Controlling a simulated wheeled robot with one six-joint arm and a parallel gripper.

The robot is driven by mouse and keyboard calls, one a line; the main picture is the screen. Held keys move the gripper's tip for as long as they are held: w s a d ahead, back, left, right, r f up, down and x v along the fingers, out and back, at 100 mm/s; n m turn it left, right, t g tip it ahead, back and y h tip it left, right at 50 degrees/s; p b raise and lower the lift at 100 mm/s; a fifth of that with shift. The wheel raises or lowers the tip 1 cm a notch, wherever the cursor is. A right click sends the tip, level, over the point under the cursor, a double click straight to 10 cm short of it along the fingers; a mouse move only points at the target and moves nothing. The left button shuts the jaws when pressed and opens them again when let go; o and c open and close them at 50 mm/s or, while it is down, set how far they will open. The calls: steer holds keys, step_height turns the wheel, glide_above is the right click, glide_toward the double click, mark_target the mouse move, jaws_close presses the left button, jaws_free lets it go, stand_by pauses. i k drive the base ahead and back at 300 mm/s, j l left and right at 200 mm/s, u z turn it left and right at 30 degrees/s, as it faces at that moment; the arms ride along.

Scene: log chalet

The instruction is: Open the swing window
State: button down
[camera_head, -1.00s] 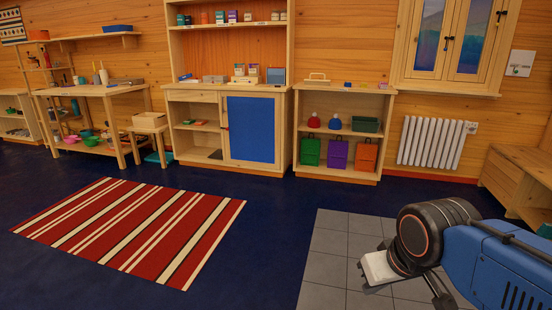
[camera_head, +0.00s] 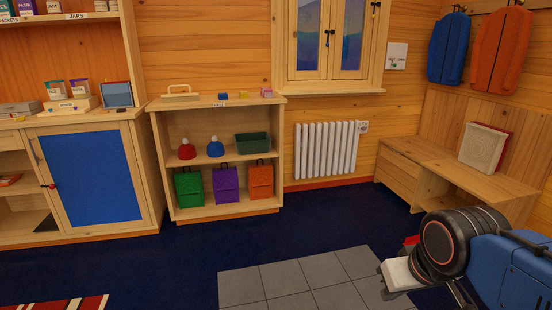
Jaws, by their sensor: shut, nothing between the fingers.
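The swing window (camera_head: 335,38) is on the back wall, above the radiator, and its top is cut off by the picture edge. It has two wooden-framed panes that look closed, with small dark handles or latches near the middle and the right edge. My gripper (camera_head: 384,285) is at the lower right, low over the floor and far from the window. Its fingers are only partly visible beside the white block-like part of my arm's end. It is shut and holds nothing that I can see.
A white radiator (camera_head: 326,150) hangs under the window. A low shelf (camera_head: 217,160) with bags stands left of it, and a wooden bench (camera_head: 455,180) stands right. A cabinet (camera_head: 85,180) with a blue door is at the left. The floor before the radiator is clear, with grey tiles (camera_head: 300,277).

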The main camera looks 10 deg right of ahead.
mark_target(321, 74)
steer(key=i+l+z, duration=0.1)
steer(key=i+z, duration=0.2)
steer(key=i, duration=0.6)
steer(key=i+j+z, duration=0.1)
steer(key=i+z, duration=0.2)
steer(key=i, duration=0.6)
steer(key=i+l+u, duration=0.15)
steer(key=i, duration=0.45)
steer(key=i+l+u, duration=0.2)
steer(key=i, duration=0.45)
